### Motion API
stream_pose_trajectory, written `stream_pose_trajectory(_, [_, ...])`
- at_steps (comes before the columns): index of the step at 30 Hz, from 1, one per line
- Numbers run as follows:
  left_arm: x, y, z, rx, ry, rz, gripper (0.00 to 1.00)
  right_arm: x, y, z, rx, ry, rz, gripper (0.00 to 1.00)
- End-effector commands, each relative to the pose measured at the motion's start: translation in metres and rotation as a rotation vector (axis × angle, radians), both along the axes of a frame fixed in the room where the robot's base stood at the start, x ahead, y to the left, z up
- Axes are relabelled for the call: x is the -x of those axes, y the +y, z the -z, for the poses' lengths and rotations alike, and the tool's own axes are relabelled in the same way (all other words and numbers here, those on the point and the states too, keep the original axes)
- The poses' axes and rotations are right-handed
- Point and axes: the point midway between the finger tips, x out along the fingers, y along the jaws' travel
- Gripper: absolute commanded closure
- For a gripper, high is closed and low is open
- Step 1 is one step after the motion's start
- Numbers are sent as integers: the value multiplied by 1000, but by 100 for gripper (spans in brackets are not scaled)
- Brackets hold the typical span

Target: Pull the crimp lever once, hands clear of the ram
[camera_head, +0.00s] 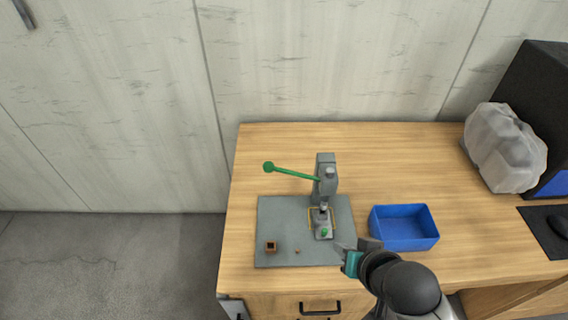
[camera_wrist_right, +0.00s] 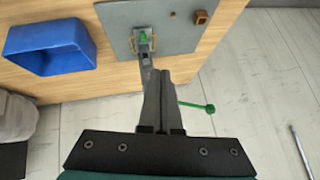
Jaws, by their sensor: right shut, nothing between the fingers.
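The grey crimp press (camera_head: 326,176) stands upright on a grey plate (camera_head: 285,220) on the wooden table. Its green lever (camera_head: 293,173) points left from the press top and ends in a round knob (camera_head: 268,167). The lever knob also shows in the right wrist view (camera_wrist_right: 210,108). A small green piece (camera_head: 324,232) sits at the press's foot, below the ram. My right gripper (camera_head: 349,252) is shut and empty, right of the plate's front corner and apart from the lever. In the right wrist view its fingers (camera_wrist_right: 158,78) hide part of the press. My left gripper is out of view.
A blue bin (camera_head: 404,228) stands right of the press. A small brown open box (camera_head: 271,247) and a tiny brown bit (camera_head: 297,251) lie on the plate's front. A wrapped grey bundle (camera_head: 503,148) is at the far right. The table behind the press is clear.

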Motion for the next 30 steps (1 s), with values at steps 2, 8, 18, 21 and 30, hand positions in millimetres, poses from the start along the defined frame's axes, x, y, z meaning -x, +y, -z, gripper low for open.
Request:
stream_pose_trajectory(2, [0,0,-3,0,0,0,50,-22,9,-21,-98,-76,31,100])
stream_pose_trajectory(8, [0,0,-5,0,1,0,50,-63,28,-58,-383,-194,98,100])
stream_pose_trajectory(18, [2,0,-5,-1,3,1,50,-94,38,-92,-704,-237,149,100])
stream_pose_trajectory(21, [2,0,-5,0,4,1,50,-96,38,-95,-731,-237,152,100])
stream_pose_trajectory(30, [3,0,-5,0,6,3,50,-96,38,-95,-736,-236,154,100])
